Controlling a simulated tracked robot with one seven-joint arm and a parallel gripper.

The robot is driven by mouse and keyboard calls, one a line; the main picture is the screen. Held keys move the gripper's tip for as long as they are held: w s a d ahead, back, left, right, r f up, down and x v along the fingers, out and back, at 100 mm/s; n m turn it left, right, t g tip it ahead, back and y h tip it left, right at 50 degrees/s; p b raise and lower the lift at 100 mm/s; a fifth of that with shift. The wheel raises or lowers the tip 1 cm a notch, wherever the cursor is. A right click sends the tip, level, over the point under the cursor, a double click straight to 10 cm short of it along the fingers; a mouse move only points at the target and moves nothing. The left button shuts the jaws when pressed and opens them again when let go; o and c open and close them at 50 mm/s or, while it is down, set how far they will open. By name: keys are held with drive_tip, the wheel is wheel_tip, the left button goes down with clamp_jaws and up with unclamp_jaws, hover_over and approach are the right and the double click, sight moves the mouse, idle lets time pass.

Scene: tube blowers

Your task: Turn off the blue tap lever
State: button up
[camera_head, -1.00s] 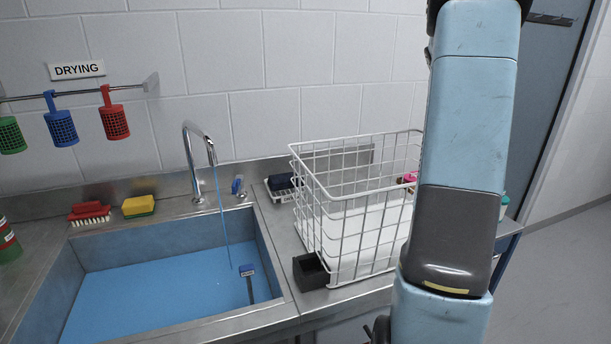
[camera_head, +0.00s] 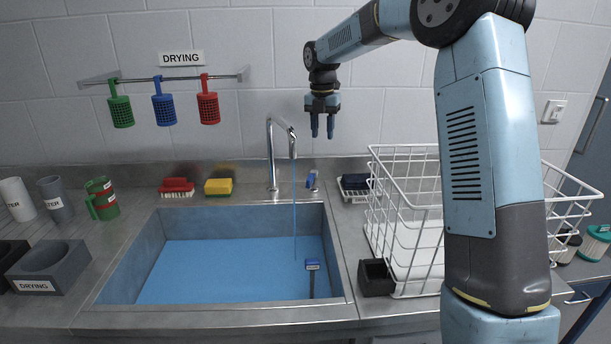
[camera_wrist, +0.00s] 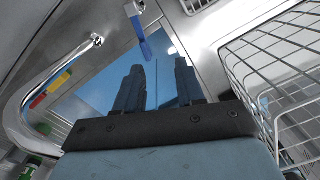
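The blue tap lever (camera_head: 312,180) stands on the steel counter behind the sink, just right of the curved chrome tap (camera_head: 272,155). A thin blue stream of water runs from the tap into the sink. My gripper (camera_head: 322,134) is above the lever, fingers pointing down, with a gap between them and nothing held. It is apart from the lever. In the wrist view, the lever (camera_wrist: 142,40) shows beyond my fingertips (camera_wrist: 160,72), near the top, and the tap (camera_wrist: 40,80) curves at the left.
A white wire basket (camera_head: 405,200) stands right of the sink (camera_head: 140,255), with a dark block (camera_head: 376,278) by its front corner. A red brush (camera_head: 177,187) and yellow sponge (camera_head: 218,187) lie left of the tap. Coloured cups hang on a rail (camera_head: 150,79).

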sight(309, 177)
drive_tip(key=shift+n, duration=0.7)
drive_tip(key=a+f, duration=0.1)
drive_tip(key=f, duration=0.3)
drive_tip(key=a+f, duration=0.1)
drive_tip(key=f, duration=0.4)
drive_tip(key=s+a+f, duration=0.1)
drive_tip(key=a+f, duration=0.1)
drive_tip(key=f, duration=0.3)
drive_tip(key=shift+f, duration=0.2)
clamp_jaws()
